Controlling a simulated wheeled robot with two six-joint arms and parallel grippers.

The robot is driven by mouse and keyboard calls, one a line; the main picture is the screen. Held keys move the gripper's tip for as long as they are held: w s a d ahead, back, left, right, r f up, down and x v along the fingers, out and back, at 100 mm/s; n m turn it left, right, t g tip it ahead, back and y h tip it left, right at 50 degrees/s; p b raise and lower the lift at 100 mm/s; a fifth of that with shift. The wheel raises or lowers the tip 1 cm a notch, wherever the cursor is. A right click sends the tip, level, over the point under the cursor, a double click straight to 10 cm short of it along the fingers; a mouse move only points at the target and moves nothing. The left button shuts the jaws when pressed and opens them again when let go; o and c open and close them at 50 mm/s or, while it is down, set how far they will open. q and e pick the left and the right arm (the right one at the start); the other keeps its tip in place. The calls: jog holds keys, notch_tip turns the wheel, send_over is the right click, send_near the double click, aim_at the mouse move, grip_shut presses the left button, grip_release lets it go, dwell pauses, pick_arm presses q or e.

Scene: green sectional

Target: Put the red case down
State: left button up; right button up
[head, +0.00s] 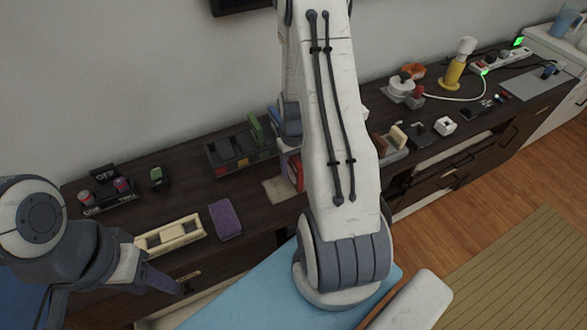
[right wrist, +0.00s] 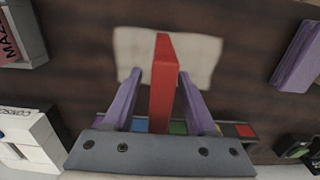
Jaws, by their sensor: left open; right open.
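The red case (head: 297,172) stands upright on edge on a beige mat (head: 280,191), partly hidden behind my right arm in the head view. In the right wrist view the red case (right wrist: 164,85) stands between the two purple fingers of my right gripper (right wrist: 163,88), over the pale mat (right wrist: 207,52). The fingers are open, with a gap on each side of the case. My left gripper (head: 115,298) is open and empty at the lower left, in front of the dark cabinet.
A rack with coloured slots (head: 222,160) and a green case stands behind the mat. A purple case (head: 226,218) lies to its left, beside a cream tray (head: 150,242). Cans and a small green item stand farther left. Several objects stand to the right of my arm.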

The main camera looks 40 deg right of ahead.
jog(key=shift+f, duration=0.2)
jog(key=c, duration=0.9)
grip_shut()
jog(key=shift+r, duration=0.15)
